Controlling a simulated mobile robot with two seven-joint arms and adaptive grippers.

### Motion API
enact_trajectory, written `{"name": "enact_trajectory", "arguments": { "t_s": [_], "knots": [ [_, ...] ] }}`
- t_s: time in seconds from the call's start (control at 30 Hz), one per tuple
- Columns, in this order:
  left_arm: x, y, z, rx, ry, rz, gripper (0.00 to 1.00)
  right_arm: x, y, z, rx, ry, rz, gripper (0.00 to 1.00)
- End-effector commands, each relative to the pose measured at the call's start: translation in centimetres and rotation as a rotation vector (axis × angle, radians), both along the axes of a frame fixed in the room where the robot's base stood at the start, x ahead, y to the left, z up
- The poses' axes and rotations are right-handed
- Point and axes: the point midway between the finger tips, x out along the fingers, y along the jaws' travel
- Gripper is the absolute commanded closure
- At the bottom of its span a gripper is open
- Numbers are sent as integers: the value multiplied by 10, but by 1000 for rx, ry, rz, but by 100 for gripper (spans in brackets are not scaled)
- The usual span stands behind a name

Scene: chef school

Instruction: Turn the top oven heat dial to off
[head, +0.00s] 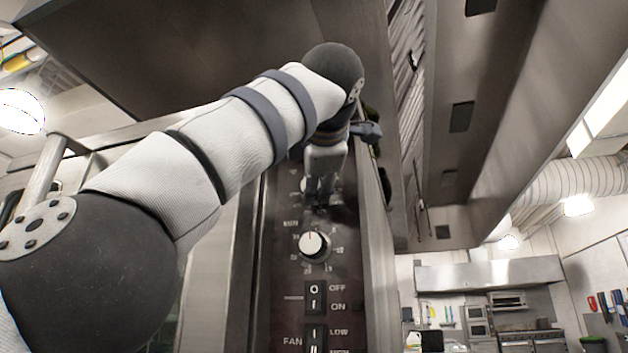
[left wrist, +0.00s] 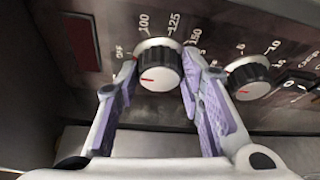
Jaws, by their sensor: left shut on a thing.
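The top heat dial (left wrist: 159,78) is a black ribbed knob with a silver face and a short red line. It sits on the dark oven control panel (head: 285,265). In the left wrist view the red line lies toward the left of the face, on the side of the OFF mark, which is up and left of the knob. My left gripper (left wrist: 158,90) has one purple-padded finger on each side of this dial and is shut on it. In the head view my left gripper (head: 322,192) covers most of the dial. My right gripper is not in view.
A second dial (head: 314,244) is below on the panel, with an on/off switch (head: 316,297) and a fan switch (head: 315,338) under it. A red lamp (left wrist: 82,40) is beside the top dial. A steel hood (head: 480,130) hangs at right.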

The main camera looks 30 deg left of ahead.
Motion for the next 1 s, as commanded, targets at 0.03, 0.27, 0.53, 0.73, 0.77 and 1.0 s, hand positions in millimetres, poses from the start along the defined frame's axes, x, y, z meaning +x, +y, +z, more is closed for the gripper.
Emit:
{"name": "enact_trajectory", "arguments": {
  "t_s": [0.03, 0.27, 0.53, 0.73, 0.77, 1.0],
  "knots": [
    [0, 0, 0, -6, -2, -1, 93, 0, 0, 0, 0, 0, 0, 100],
    [0, 0, 0, -13, -4, -1, 93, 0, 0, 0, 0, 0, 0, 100],
    [0, 0, 0, -13, -4, -1, 56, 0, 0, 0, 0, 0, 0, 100],
    [0, 0, 0, -13, -3, -1, 45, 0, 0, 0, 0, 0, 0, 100],
    [0, 0, 0, -13, -3, 0, 45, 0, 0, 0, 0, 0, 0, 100],
    [-14, -10, 3, -9, -5, -3, 45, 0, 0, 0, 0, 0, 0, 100]
  ]
}}
